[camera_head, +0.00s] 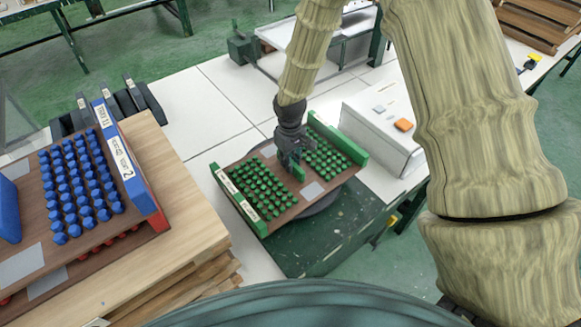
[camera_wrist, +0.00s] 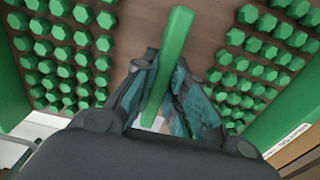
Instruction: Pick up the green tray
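The green tray (camera_head: 265,150) has a brown board with green end walls, rows of green pegs and a green centre handle. It sits over a dark round plate, and I cannot tell whether it touches the plate. My gripper (camera_head: 294,166) is over the tray's middle, pointing down. In the wrist view my gripper (camera_wrist: 166,75) has its two fingers close against both sides of the green handle (camera_wrist: 176,40), shut on it. The pegs of the green tray (camera_wrist: 205,38) stand apart on both sides of the fingers. The fingertips are partly hidden in the head view.
A blue tray (camera_head: 135,165) with blue pegs sits stacked above a red one on a wooden stand (camera_head: 175,170) at left. A pale box (camera_head: 385,125) with an orange button stands close to the right of the green tray.

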